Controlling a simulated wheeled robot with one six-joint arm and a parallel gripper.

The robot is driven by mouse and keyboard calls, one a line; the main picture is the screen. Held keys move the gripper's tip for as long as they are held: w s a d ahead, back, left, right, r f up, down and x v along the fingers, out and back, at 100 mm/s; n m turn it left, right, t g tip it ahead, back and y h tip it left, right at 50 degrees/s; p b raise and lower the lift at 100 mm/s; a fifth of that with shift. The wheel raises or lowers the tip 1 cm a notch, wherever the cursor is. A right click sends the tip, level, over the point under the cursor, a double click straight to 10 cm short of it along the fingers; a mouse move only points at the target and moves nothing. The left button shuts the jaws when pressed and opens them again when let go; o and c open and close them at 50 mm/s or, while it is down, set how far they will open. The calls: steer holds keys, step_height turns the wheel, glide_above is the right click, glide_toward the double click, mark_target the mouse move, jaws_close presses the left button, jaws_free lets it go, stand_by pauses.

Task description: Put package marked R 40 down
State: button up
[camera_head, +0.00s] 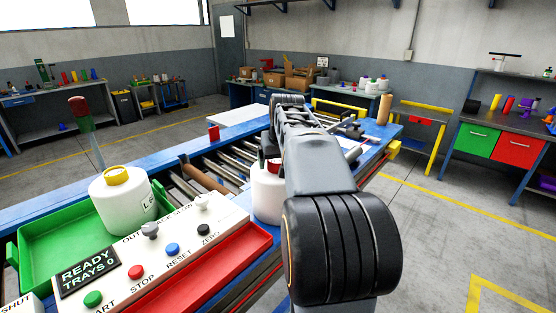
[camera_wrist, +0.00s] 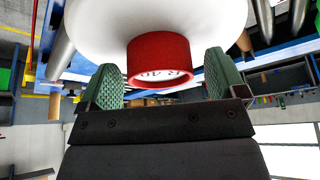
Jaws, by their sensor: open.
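A white package with a red cap (camera_wrist: 160,56) fills the top of the wrist view. In the head view the white package (camera_head: 267,196) shows partly left of my arm, near the rollers and the far end of the red tray (camera_head: 225,268).
Another white package with a yellow cap (camera_head: 124,200) stands in the green tray (camera_head: 40,262). A control panel (camera_head: 165,250) with knobs and buttons lies between the trays. Rollers (camera_head: 205,175) run behind it.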

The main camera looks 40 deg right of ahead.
steer(key=shift+r, duration=0.1)
steer(key=v, duration=1.2)
steer(key=shift+p, duration=0.4)
steer(key=shift+a, duration=0.1)
steer(key=shift+a, duration=0.1)
